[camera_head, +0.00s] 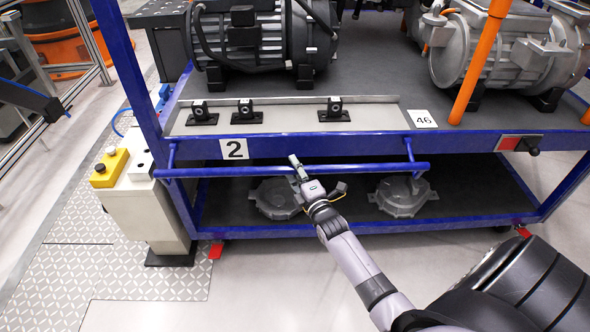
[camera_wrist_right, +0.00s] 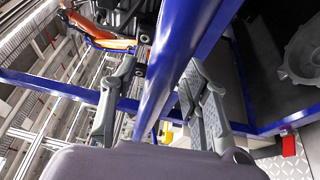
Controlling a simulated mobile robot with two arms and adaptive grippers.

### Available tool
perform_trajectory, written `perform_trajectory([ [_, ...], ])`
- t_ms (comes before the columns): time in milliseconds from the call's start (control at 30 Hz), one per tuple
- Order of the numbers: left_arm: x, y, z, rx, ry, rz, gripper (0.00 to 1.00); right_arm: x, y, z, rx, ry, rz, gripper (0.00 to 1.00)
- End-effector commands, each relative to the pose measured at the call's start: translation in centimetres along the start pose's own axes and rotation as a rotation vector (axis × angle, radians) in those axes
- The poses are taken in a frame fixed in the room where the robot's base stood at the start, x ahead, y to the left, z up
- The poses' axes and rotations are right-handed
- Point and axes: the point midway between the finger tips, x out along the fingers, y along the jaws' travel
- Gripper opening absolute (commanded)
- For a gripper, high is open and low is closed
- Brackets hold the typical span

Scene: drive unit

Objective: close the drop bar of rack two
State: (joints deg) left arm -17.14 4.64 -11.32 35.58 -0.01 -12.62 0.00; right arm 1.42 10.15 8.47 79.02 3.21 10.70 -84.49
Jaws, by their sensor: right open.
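Rack two is a blue frame with grey shelves, marked by a white "2" sign (camera_head: 234,149). Its drop bar (camera_head: 225,172) is a blue horizontal tube in front of the rack, below the main shelf edge, with a short blue link at each end. My right gripper (camera_head: 297,168) is at the middle of the bar. In the right wrist view the open fingers of the right gripper (camera_wrist_right: 158,68) stand on either side of a blue tube (camera_wrist_right: 168,60), which seems to be the bar; I cannot tell whether they touch it. My left gripper is not in view.
Motors (camera_head: 262,40) stand on the upper shelf behind several black brackets (camera_head: 335,110). Round grey castings (camera_head: 403,196) lie on the lower shelf. A beige pedestal with a yellow box (camera_head: 110,168) stands left of the rack. The floor in front is clear.

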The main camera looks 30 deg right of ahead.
Motion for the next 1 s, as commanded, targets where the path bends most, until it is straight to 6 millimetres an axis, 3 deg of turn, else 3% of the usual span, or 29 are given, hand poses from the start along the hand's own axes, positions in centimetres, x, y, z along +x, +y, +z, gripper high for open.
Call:
perform_trajectory([
  [233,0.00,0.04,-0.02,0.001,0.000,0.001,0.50,0.05,0.03,-0.01,0.000,0.000,0.001,0.41],
  [833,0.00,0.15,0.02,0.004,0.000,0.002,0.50,0.01,0.01,-0.02,0.000,0.000,0.000,0.01],
  [1000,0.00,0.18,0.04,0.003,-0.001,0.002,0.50,0.01,0.00,-0.02,0.001,0.000,0.000,0.00],
])
